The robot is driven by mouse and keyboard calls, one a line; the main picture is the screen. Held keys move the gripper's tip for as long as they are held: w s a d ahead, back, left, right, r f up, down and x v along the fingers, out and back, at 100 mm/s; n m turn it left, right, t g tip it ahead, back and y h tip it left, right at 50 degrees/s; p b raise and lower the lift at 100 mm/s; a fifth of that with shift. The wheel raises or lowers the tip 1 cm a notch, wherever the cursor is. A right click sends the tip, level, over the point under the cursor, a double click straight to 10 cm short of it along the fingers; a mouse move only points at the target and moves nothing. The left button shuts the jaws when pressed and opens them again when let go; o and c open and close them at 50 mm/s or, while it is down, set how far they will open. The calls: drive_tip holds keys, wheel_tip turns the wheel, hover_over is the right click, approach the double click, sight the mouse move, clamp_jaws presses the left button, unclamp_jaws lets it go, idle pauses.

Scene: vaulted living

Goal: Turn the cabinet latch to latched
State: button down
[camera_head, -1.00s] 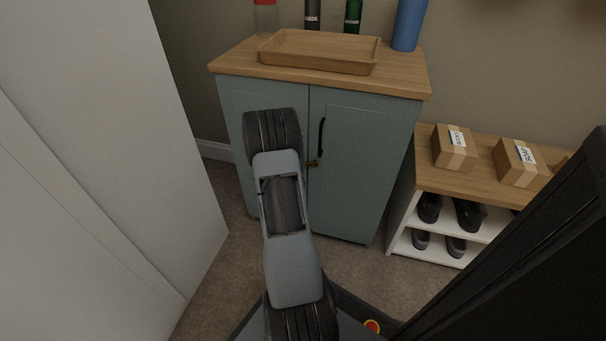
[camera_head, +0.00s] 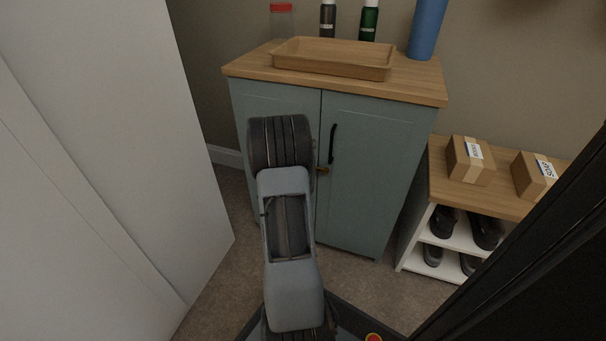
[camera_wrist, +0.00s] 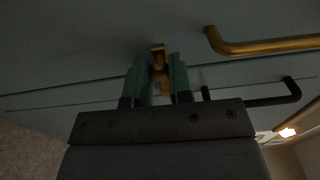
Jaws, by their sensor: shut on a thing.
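The blue-grey two-door cabinet (camera_head: 372,150) stands ahead, both doors closed. Its small brass latch (camera_head: 322,169) sits at the seam between the doors, just right of my arm's wrist. In the wrist view the brass latch (camera_wrist: 158,58) stands between the green fingertips of my gripper (camera_wrist: 158,78), which is shut on it. My arm hides the gripper in the head view. A black handle (camera_head: 333,143) is on the right door. A brass bar handle (camera_wrist: 265,45) shows in the wrist view, apart from the fingers.
A wooden tray (camera_head: 335,68), bottles and a blue cylinder (camera_head: 427,30) stand on the cabinet top. A low shoe shelf (camera_head: 420,215) with boxes (camera_head: 470,160) is at right. A large white panel (camera_head: 110,150) stands close at left.

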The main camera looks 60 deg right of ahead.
drive_tip(key=c, duration=1)
unclamp_jaws()
drive_tip(key=shift+a, duration=0.1)
drive_tip(key=shift+p+v, duration=4)
drive_tip(key=shift+v, duration=2.8)
drive_tip(key=shift+s+r, duration=0.1)
